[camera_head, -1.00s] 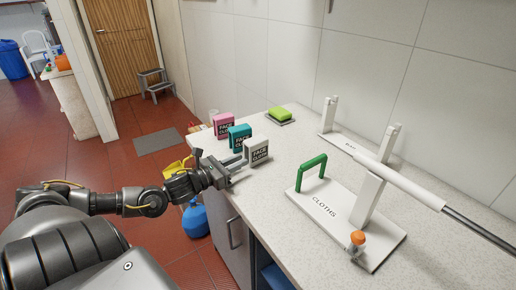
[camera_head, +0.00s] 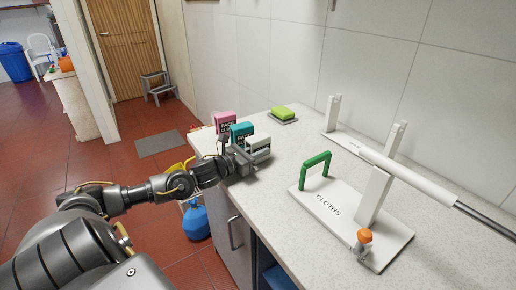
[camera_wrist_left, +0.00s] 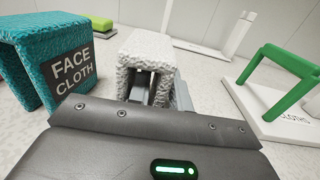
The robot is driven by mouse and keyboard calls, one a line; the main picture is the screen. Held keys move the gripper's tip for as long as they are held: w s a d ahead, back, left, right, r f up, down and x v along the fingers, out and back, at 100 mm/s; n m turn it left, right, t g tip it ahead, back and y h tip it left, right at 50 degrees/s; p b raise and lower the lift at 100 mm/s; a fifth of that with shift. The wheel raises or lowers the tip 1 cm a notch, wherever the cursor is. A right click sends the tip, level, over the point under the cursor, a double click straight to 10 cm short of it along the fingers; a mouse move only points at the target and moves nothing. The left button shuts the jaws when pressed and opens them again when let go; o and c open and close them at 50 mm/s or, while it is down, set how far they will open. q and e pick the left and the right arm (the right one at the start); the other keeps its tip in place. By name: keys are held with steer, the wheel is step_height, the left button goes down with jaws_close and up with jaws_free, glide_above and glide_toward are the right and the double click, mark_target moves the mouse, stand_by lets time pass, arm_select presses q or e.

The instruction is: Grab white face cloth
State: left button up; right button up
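The white face cloth (camera_head: 259,141) stands folded like a small tent near the counter's left edge. It also shows in the left wrist view (camera_wrist_left: 147,48), upright on the counter. My left gripper (camera_head: 251,161) is right at its near side, low down, and covers its front. In the left wrist view the fingers reach to the cloth, one under its fold and one by its right side; the fingers look apart, and their contact with the cloth is partly hidden. My right gripper is not in view.
A teal face cloth (camera_head: 241,132) and a pink one (camera_head: 225,122) stand left of the white one. A green sponge (camera_head: 284,113) lies behind.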

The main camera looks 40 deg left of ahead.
arm_select(q)
steer(key=shift+x, duration=1.1)
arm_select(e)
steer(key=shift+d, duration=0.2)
arm_select(q)
steer(key=shift+c, duration=0.3)
jaws_close()
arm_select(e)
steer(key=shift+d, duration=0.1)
arm_select(q)
steer(key=shift+r, duration=0.1)
